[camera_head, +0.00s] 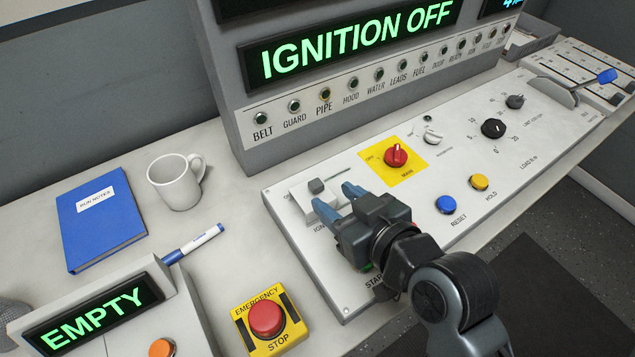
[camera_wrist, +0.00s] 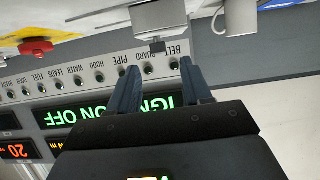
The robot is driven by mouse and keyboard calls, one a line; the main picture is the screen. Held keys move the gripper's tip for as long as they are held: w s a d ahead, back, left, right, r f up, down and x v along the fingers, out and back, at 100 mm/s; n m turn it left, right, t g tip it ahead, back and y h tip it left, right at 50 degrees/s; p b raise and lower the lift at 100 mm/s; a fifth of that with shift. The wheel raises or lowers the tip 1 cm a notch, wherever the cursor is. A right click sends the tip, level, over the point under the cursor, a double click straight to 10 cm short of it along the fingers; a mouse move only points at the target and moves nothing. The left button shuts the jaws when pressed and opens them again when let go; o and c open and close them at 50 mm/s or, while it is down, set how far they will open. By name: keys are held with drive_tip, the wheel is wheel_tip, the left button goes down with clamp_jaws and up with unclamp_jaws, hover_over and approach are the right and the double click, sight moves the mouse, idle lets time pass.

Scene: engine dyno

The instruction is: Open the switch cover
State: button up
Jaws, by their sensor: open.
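The switch cover (camera_head: 309,190) is a pale raised piece with a small grey block on it, at the left end of the sloping control panel above partly hidden lettering that starts "IGN". In the wrist view, which is upside down, a pale block (camera_wrist: 158,18) with a dark tab appears at the top, beyond the fingertips. My gripper (camera_head: 334,197) has two blue fingers, apart and empty, pointing at the cover from its lower right. Its fingers also show in the wrist view (camera_wrist: 162,66). Whether a fingertip touches the cover cannot be told. My gripper hides part of the cover and label.
A red knob on a yellow plate (camera_head: 396,156) sits right of the cover. The display (camera_head: 358,45) reads "IGNITION OFF". A white mug (camera_head: 176,182), blue notebook (camera_head: 100,218), marker (camera_head: 193,243) and emergency stop (camera_head: 266,319) lie left of the panel.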

sight(318, 185)
drive_tip(key=shift+x, duration=2.6)
drive_tip(key=shift+c, duration=0.5)
clamp_jaws()
